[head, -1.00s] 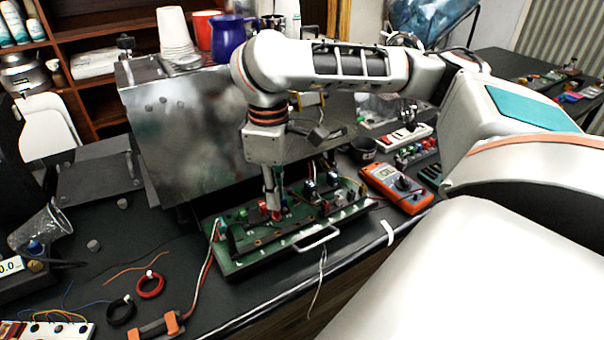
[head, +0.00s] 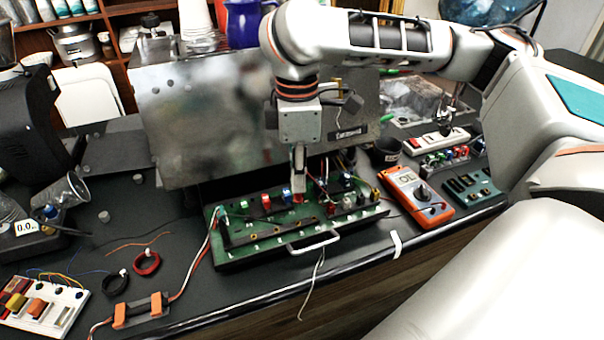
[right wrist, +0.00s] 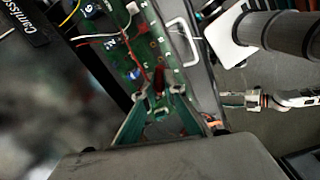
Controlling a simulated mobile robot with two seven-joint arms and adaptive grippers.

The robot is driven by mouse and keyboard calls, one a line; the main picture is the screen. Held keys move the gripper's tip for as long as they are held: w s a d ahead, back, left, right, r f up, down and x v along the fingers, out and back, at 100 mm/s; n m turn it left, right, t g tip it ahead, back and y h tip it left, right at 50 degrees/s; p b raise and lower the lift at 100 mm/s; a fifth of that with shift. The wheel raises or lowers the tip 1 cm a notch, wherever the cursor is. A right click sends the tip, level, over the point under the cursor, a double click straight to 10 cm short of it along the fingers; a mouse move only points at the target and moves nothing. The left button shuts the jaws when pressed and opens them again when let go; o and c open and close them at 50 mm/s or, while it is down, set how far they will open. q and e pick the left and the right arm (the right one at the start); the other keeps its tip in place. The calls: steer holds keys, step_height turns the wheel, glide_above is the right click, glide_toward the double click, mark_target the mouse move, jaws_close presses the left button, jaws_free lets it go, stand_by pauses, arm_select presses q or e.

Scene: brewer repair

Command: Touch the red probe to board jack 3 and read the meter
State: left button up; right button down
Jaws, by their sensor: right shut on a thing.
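My right gripper (head: 299,190) points down over the middle of the green circuit board (head: 240,262), which sits in a tray with a front handle. In the right wrist view its fingers (right wrist: 158,98) are closed around a small red piece, the red probe (right wrist: 159,78), close over the board (right wrist: 135,72). The red tip also shows below the fingers in the head view (head: 299,199). Whether it touches a jack, and which one, I cannot tell. The orange multimeter (head: 405,196) lies right of the board; its display is too small to read surely. My left gripper is not in view.
A steel brewer housing (head: 205,125) stands right behind the board. A power strip (head: 437,141) and a small dark module (head: 472,192) lie right of the meter.

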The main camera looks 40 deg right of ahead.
mark_target(298, 199)
steer(key=shift+f, duration=2.8)
steer(key=shift+f, duration=0.75)
stand_by(2.4)
steer(key=shift+r, duration=2.5)
